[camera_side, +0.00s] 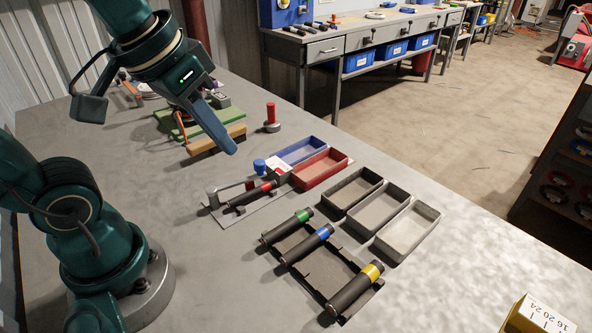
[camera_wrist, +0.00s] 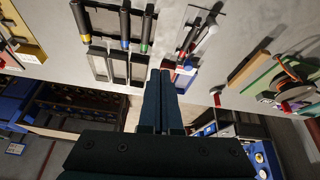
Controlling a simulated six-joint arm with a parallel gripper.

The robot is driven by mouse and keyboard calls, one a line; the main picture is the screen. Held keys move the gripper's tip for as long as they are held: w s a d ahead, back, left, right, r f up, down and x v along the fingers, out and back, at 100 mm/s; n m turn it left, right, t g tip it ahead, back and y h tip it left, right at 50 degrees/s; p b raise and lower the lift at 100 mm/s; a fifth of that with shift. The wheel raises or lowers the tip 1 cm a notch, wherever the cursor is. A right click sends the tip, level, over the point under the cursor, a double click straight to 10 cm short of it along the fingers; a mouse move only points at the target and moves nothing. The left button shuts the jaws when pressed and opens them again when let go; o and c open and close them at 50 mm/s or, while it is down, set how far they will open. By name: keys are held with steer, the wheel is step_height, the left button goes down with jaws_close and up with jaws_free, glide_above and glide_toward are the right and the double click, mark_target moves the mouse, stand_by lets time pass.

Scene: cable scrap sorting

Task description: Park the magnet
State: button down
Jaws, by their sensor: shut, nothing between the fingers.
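I cannot tell for sure which object is the magnet. A red-handled piece with a round grey foot (camera_side: 271,118) stands upright on the bench behind my gripper; its red part shows in the wrist view (camera_wrist: 217,99). A dark rod with a red band (camera_side: 252,194) lies across a grey holder plate (camera_side: 225,218). Three similar rods, with green (camera_side: 287,228), blue (camera_side: 307,245) and yellow (camera_side: 355,290) bands, lie on a dark rack. My gripper (camera_side: 232,150) is shut and empty, held above the bench near the tan block. Its fingers also show in the wrist view (camera_wrist: 160,74).
A green board (camera_side: 205,122) and a tan block (camera_side: 236,130) lie behind my gripper.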

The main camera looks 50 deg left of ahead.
steer(key=w+a+n+g, duration=0.2)
steer(key=w+a+g, duration=0.1)
steer(key=w, duration=0.4)
steer(key=shift+n+g, duration=0.4)
steer(key=shift+g, duration=0.5)
steer(key=shift+w+a+f, duration=0.3)
steer(key=shift+w+f, duration=0.25)
steer(key=shift+f, duration=1.65)
steer(key=shift+w+a+f, duration=0.35)
steer(key=shift+w+f, duration=0.15)
steer(key=shift+f, duration=1.75)
steer(key=shift+w+a+f, duration=0.3)
steer(key=shift+w+f, duration=0.25)
steer(key=shift+f, duration=1.65)
steer(key=shift+w+a, duration=0.2)
steer(key=shift+a, duration=1)
steer(key=shift+w+a, duration=0.2)
steer(key=shift+a, duration=2.15)
steer(key=shift+s+a, duration=0.35)
steer(key=shift+a, duration=0.55)
steer(key=shift+s+a, duration=0.35)
steer(key=shift+a, duration=0.55)
steer(key=shift+s+a, duration=0.6)
steer(key=shift+a, duration=0.15)
